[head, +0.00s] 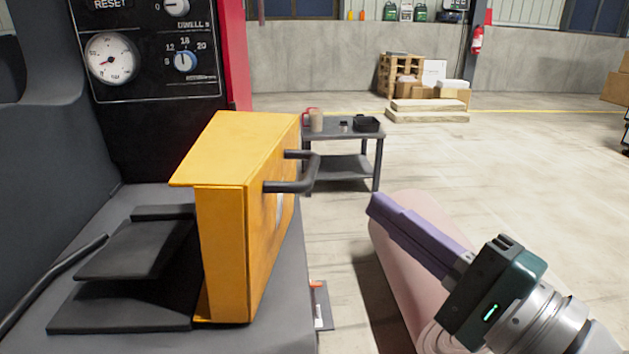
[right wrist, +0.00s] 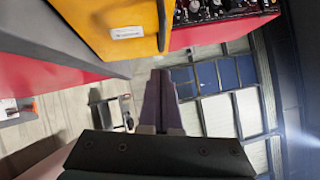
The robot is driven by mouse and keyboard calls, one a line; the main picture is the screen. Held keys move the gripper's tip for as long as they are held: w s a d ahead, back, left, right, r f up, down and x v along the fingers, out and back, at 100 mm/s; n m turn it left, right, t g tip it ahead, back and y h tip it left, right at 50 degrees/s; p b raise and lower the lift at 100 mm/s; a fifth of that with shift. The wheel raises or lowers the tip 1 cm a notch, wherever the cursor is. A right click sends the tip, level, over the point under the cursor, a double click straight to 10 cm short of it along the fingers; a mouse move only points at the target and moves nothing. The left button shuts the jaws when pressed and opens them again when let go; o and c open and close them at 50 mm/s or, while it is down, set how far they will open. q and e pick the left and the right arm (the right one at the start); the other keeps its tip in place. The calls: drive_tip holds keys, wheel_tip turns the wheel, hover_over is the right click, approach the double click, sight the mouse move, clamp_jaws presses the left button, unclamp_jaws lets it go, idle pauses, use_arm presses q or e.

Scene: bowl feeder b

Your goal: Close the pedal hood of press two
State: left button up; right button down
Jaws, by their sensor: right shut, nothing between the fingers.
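The pedal hood (head: 225,245) is a yellow box standing on the grey ledge, open at its left side, beside the black pedal (head: 140,248). The pedal is uncovered. A dark bar handle (head: 310,180) sticks out from the hood's right face. My right gripper (head: 376,206) has purple fingers, shut and empty, to the right of the handle and apart from it. In the right wrist view the fingers (right wrist: 161,85) are together, and the yellow hood (right wrist: 105,28) with a white label shows at upper left. My left gripper is not in view.
The press panel (head: 150,50) with a gauge and dials rises behind the hood. A black cable (head: 55,285) runs to the pedal. A dark cart (head: 342,133) with a mug stands farther back. The floor to the right is mostly clear.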

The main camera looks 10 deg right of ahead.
sight(262, 204)
drive_tip(key=shift+w+a+r, duration=0.25)
drive_tip(key=shift+w+a, duration=0.15)
drive_tip(key=shift+a, duration=0.35)
drive_tip(key=shift+w+a+r, duration=0.2)
drive_tip(key=shift+w+a, duration=0.2)
drive_tip(key=shift+a, duration=0.4)
drive_tip(key=shift+w+a+r, duration=0.25)
drive_tip(key=shift+w+a, duration=0.15)
drive_tip(key=shift+a, duration=0.35)
drive_tip(key=shift+p, duration=0.3)
